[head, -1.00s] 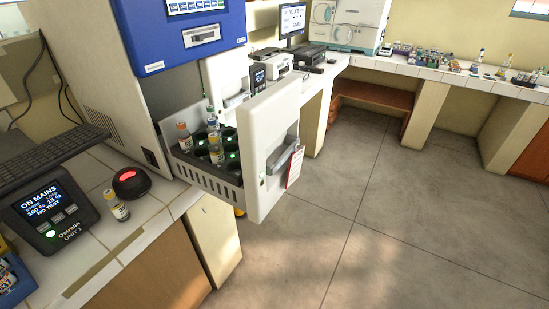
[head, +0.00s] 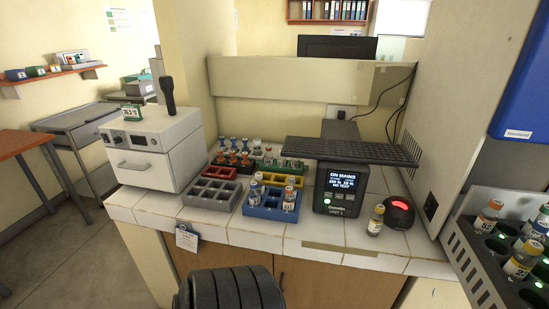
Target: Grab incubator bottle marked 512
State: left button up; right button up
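No bottle label can be read clearly as 512. At the right edge, the pulled-out incubator drawer (head: 470,262) holds several bottles, among them an orange-capped bottle (head: 487,216) and a yellow-banded bottle (head: 522,261). A single small bottle (head: 376,220) stands upright on the tiled counter, left of a black dome with a red light (head: 399,213). A blue rack (head: 268,212) on the counter holds a few more bottles, including one with an orange-red cap (head: 290,196). Neither of my grippers shows.
A status box reading ON MAINS (head: 341,188) stands beside the blue rack, under a dark keyboard (head: 350,151). An empty grey rack (head: 213,194) and a white benchtop device (head: 158,150) are to the left. Bare counter tiles lie in front of the racks.

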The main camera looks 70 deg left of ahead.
aim_at(254, 193)
jog(key=u, duration=2.45)
jog(key=i+j+z, duration=0.1)
jog(key=j+z, duration=0.35)
jog(key=j, duration=0.2)
jog(key=j+z, duration=0.45)
jog(key=j, duration=0.25)
